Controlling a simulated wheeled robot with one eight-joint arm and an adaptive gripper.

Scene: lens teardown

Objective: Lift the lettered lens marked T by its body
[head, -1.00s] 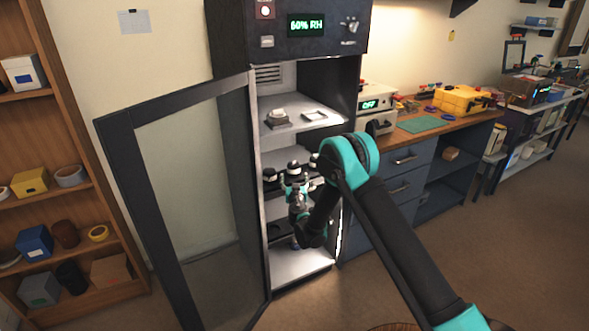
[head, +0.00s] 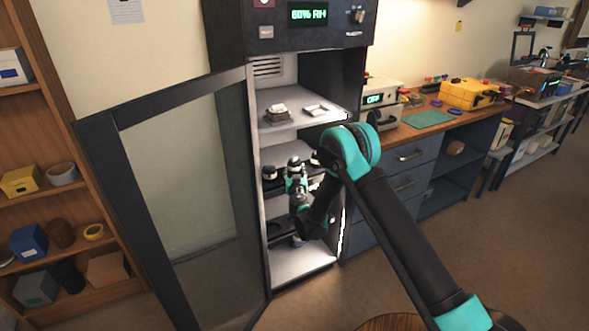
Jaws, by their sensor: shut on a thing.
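Several dark lenses with pale tops stand on the middle shelf of the open cabinet in the head view. One lens (head: 269,173) is at the left, and another (head: 314,158) is at the right, partly behind my arm. My gripper (head: 295,175) reaches into the cabinet and is shut on the middle lens (head: 294,162), whose pale top shows above the fingers. The letters are too small to read, so I cannot tell which lens is marked T. I cannot tell whether the held lens is clear of the shelf.
The cabinet door (head: 165,190) stands open at the left. An upper shelf (head: 300,118) with small items is above my gripper, and a lower shelf (head: 300,262) is below. A workbench (head: 425,128) stands to the right. Open floor (head: 500,240) lies at the right.

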